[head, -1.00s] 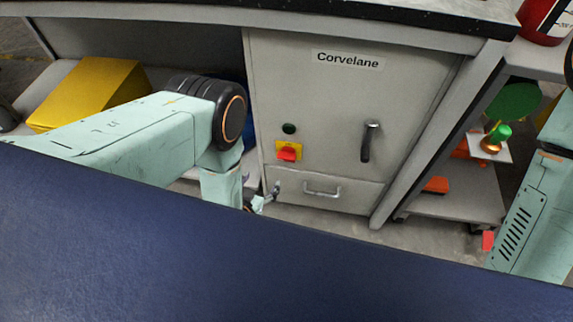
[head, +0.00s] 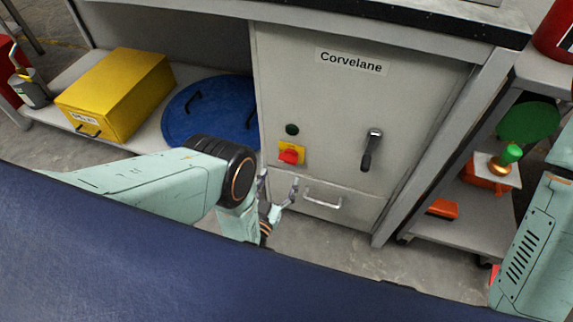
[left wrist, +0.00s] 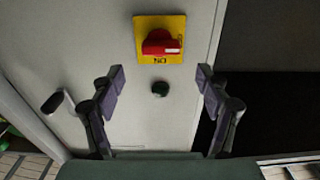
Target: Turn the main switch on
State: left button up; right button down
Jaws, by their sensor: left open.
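The main switch is a red rotary knob (head: 290,156) on a yellow plate (head: 298,148), on the grey cabinet front. In the left wrist view, the red knob (left wrist: 160,42) lies roughly sideways with a pale mark at its right end. Upside-down lettering that reads ON shows on the lower edge of the yellow plate (left wrist: 145,24). My left gripper (head: 279,182) is open and empty, just below the switch in the head view. In the left wrist view its fingers (left wrist: 160,75) are spread, with the switch above and between them, not touched. My right gripper is out of view.
A dark green round lamp or button (head: 292,129) is beside the switch. The Corvelane cabinet (head: 345,95) has a black handle (head: 371,150) and a drawer handle (head: 323,198). A yellow box (head: 120,95) and blue round lid (head: 205,112) lie left; a shelf (head: 470,210) stands right.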

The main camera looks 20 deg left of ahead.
aim_at(287, 162)
pick_arm(q)
jog(key=w+b, duration=0.2)
jog(key=w, duration=0.3)
jog(key=shift+w+f, duration=0.2)
jog(key=shift+w+r, duration=0.15)
jog(key=shift+w, duration=0.5)
jog(key=shift+c, duration=0.4)
jog(key=c, duration=1.1)
